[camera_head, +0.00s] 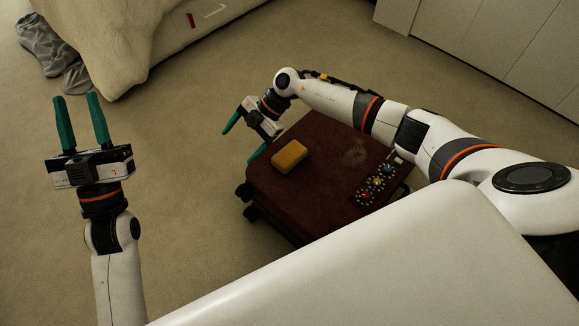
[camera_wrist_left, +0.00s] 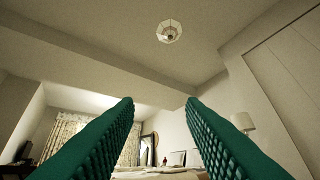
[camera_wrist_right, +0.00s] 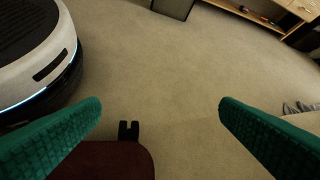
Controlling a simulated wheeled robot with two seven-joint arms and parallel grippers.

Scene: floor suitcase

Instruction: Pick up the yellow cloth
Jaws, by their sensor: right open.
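The yellow cloth (camera_head: 290,156) is a small, thick, folded block lying on top of the dark red suitcase (camera_head: 300,205), near its left edge. My right gripper (camera_head: 239,144) is open and empty, just left of the suitcase's edge and beside the cloth, not touching it. In the right wrist view, my right gripper (camera_wrist_right: 160,103) has its green fingers wide apart over carpet, with a corner of the suitcase (camera_wrist_right: 115,163) below; the cloth does not show there. My left gripper (camera_head: 76,98) is open and empty, raised at the far left. In the left wrist view, its fingers (camera_wrist_left: 162,100) point toward the ceiling.
The suitcase has a patterned strip (camera_head: 378,180) on its right side and dark wheels at its left. A bed with a beige cover (camera_head: 110,40) stands at the upper left, with grey fabric (camera_head: 45,45) on the floor. White cabinets (camera_head: 490,40) line the upper right. Open carpet lies between.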

